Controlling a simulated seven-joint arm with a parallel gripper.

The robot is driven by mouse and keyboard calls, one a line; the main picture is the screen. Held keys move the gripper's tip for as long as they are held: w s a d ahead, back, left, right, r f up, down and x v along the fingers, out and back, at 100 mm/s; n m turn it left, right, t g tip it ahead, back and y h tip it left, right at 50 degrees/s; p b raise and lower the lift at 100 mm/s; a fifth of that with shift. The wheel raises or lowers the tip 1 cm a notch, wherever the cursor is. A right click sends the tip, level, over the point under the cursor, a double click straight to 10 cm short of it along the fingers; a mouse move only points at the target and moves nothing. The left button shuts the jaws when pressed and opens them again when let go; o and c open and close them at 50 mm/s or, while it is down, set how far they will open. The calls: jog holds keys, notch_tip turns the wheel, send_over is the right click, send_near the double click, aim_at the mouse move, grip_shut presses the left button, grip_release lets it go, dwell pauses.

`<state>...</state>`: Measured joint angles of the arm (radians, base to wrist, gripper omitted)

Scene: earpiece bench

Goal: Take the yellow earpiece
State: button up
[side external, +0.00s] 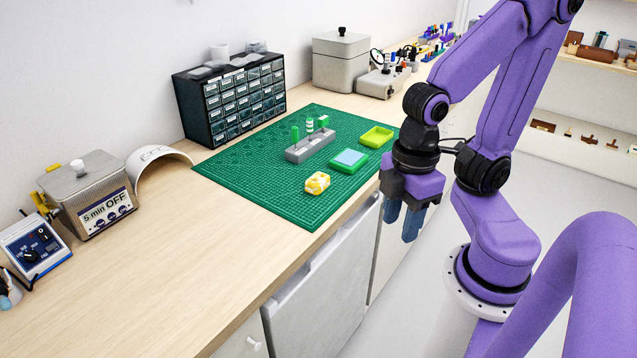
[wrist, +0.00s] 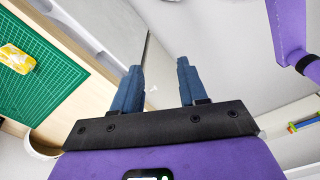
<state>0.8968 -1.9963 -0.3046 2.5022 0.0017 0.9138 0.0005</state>
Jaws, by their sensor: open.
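The yellow earpiece (side external: 317,183), with white patches, lies on the green cutting mat (side external: 262,198) near its front edge. It also shows at the left edge of the wrist view (wrist: 14,60). My gripper (side external: 402,222) is open and empty, with blue fingers pointing down. It hangs in front of the bench edge, to the right of the earpiece and apart from it. In the wrist view the two fingertips (wrist: 159,72) are spread, with only the cabinet front and floor behind them.
A grey holder (side external: 310,147) with green-handled tools, a green box with a light blue top (side external: 348,161) and a lime tray (side external: 377,137) stand on the mat behind the earpiece. A drawer cabinet (side external: 229,98) stands at the back.

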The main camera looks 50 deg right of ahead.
jog(key=o, duration=0.4)
jog(key=shift+w, duration=0.1)
jog(key=w+n, duration=0.1)
jog(key=w, duration=0.7)
jog(key=n+h, duration=0.1)
jog(key=n, duration=0.4)
send_near(317, 178)
jog(key=shift+d+f, duration=0.15)
jog(key=shift+f, duration=4.15)
jog(key=shift+c, duration=0.2)
